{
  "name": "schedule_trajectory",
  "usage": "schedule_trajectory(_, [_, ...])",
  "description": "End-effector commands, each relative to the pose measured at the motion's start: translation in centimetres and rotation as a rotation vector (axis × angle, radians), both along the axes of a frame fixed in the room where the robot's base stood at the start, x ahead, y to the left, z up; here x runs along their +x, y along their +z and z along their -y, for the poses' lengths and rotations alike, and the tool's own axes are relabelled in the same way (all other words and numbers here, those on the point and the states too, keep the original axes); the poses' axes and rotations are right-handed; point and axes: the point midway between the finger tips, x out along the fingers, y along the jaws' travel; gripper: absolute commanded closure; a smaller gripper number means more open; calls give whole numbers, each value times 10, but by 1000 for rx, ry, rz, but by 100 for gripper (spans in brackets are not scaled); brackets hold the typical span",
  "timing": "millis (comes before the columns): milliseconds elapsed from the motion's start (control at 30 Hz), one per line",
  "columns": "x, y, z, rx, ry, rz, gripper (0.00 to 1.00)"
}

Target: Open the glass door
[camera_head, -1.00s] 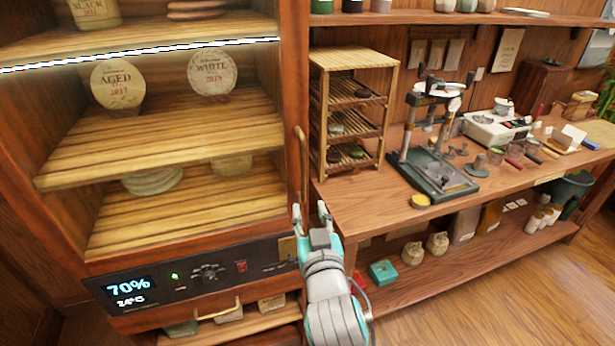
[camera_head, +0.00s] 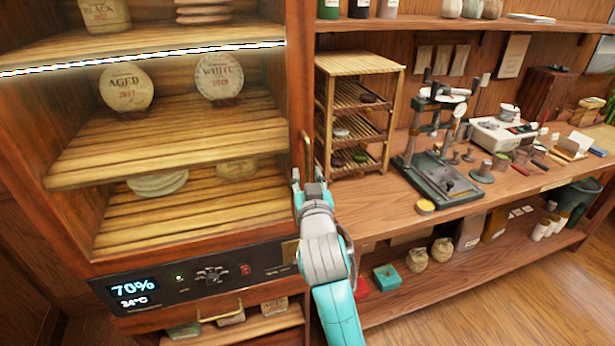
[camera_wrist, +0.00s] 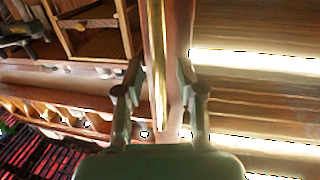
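The glass door (camera_head: 297,90) fronts the tea cabinet on the left in the head view and looks closed. Its brass bar handle (camera_head: 307,150) stands upright on the right door frame. My gripper (camera_head: 307,178) is at the handle's lower part. In the wrist view the handle (camera_wrist: 157,75) runs lengthwise between the two separated fingers of my gripper (camera_wrist: 160,85). The fingers are open on either side of the handle, with gaps showing. Contact is not visible. Tea cakes stand on the shelves behind the glass.
A control panel (camera_head: 200,278) with a lit display is below the door. A wooden workbench (camera_head: 380,205) stands close on the right, with a slatted rack (camera_head: 360,62) and a press (camera_head: 440,175) on it. Open floor (camera_head: 500,300) lies at the lower right.

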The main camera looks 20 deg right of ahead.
Motion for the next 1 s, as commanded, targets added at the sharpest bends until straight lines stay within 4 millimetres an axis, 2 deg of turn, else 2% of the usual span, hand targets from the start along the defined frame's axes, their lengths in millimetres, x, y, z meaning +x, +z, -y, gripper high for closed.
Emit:
schedule_trajectory(367, [5,0,1,0,0,0,62])
schedule_trajectory(500, [5,0,1,0,0,0,97])
schedule_trajectory(533, [5,0,1,0,0,0,100])
schedule_trajectory(1000, [-1,0,-1,-1,-21,0,100])
